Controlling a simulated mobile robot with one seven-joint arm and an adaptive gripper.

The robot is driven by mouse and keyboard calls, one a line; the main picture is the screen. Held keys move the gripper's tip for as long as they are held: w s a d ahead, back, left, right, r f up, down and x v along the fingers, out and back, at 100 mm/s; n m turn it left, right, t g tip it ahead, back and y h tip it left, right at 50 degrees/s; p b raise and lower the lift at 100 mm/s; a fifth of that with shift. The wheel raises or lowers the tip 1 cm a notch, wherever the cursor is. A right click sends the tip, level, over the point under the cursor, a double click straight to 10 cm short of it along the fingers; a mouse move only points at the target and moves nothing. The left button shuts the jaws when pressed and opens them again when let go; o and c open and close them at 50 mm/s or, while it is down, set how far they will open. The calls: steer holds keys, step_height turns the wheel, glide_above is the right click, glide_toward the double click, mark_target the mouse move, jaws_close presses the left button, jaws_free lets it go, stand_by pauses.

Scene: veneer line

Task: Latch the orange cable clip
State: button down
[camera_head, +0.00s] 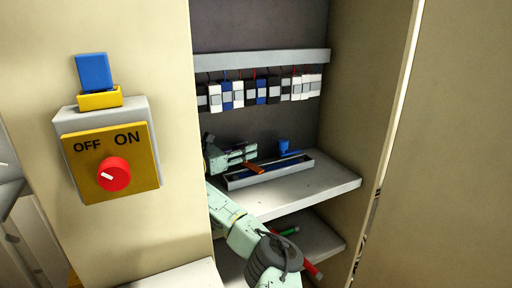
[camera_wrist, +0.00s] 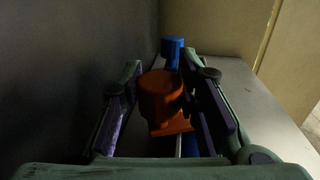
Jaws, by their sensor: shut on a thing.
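The orange cable clip (camera_head: 255,168) sits at the near-left part of a grey channel (camera_head: 268,180) on the cabinet's upper shelf. In the wrist view the orange clip (camera_wrist: 160,97) is a rounded block on a flatter base, between my two fingers. My gripper (camera_head: 250,155) reaches in from the left and is shut on the clip; it also fills the wrist view (camera_wrist: 163,68). A blue cable (camera_head: 271,169) lies along the channel. Whether the clip's latch is closed cannot be seen.
A blue clip (camera_head: 284,147) stands farther along the channel, also beyond my fingertips in the wrist view (camera_wrist: 172,52). A row of breakers (camera_head: 262,92) hangs above. The right of the shelf (camera_head: 325,186) is clear. An OFF/ON switch panel (camera_head: 143,167) is outside, left.

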steer(key=shift+f+m+g+h, duration=0.1)
steer(key=shift+m+g+h, duration=0.5)
steer(key=shift+g, duration=0.2)
steer(key=c, duration=1.2)
jaws_free()
step_height(320, 180, up, 10)
steer(key=shift+r, duration=0.1)
steer(key=shift+c, duration=0.2)
